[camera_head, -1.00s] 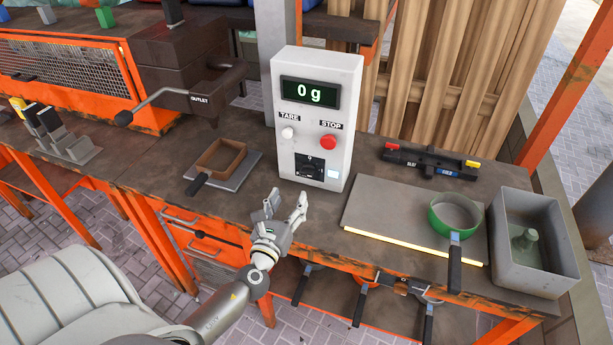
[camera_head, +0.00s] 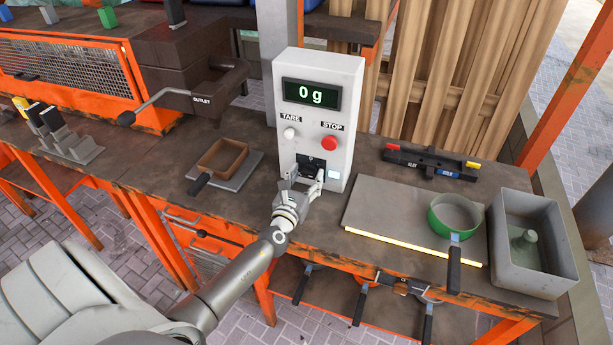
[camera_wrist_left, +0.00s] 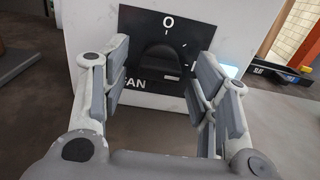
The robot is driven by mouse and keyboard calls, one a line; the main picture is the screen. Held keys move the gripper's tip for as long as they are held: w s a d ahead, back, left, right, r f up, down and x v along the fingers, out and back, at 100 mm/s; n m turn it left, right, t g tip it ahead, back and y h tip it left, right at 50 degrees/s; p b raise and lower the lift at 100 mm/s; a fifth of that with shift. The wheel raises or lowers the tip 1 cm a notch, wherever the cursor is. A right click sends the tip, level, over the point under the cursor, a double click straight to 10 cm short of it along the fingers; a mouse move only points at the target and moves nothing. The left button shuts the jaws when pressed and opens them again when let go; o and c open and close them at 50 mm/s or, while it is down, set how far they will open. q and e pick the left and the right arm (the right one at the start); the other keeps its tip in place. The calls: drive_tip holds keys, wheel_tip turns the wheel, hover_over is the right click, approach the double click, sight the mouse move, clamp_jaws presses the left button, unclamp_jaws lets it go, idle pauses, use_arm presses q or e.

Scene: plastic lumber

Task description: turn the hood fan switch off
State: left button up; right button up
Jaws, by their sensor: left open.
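The hood fan switch is a black rotary knob (camera_wrist_left: 160,60) on a black plate (camera_wrist_left: 133,42) low on the front of a white control box (camera_head: 345,95). The plate reads "FAN", with an "O" at the top and another mark at the right, partly behind a finger. I cannot tell which mark the knob points to. My left gripper (camera_head: 304,184) is open just in front of the plate. In the left wrist view its grey fingers (camera_wrist_left: 162,70) stand either side of the knob, with no clear contact. My right gripper is not in view.
The box has a "0 g" display (camera_head: 310,94), a white TARE button (camera_head: 290,133) and a red STOP button (camera_head: 330,143). A brown square mould (camera_head: 222,157) lies to the left. A flat plate (camera_head: 400,215), a green-rimmed pan (camera_head: 455,212) and a grey bin (camera_head: 535,275) are to the right.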

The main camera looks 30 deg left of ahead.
use_arm(q)
drive_tip(key=shift+w+a, duration=0.1)
drive_tip(key=shift+w, duration=0.15)
drive_tip(key=shift+c, duration=0.3)
drive_tip(key=c, duration=1)
drive_tip(key=shift+o, duration=0.2)
